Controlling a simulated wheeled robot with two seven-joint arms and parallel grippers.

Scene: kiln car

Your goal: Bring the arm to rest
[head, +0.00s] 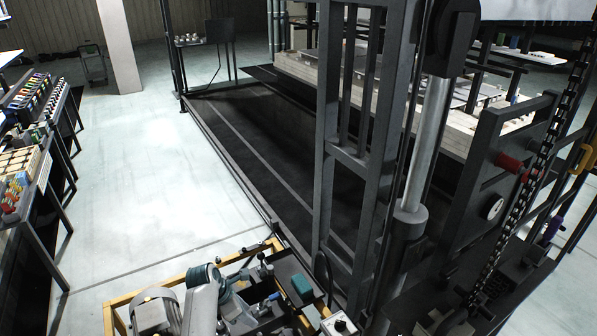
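My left arm, grey with teal joints, comes up from the bottom edge left of centre. Its dark gripper (260,269) is small in the picture, over a yellow-framed cart (128,298). I cannot tell whether its fingers are open or shut, and I see nothing clearly held. Dark parts behind and below it make its outline hard to read. My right gripper is not in view.
A dark steel lift frame (345,160) with chain and cylinder (428,140) stands close on the right. Behind it is a kiln car (445,135). Racks of coloured items (30,95) line the left edge. The pale floor (140,180) between is clear.

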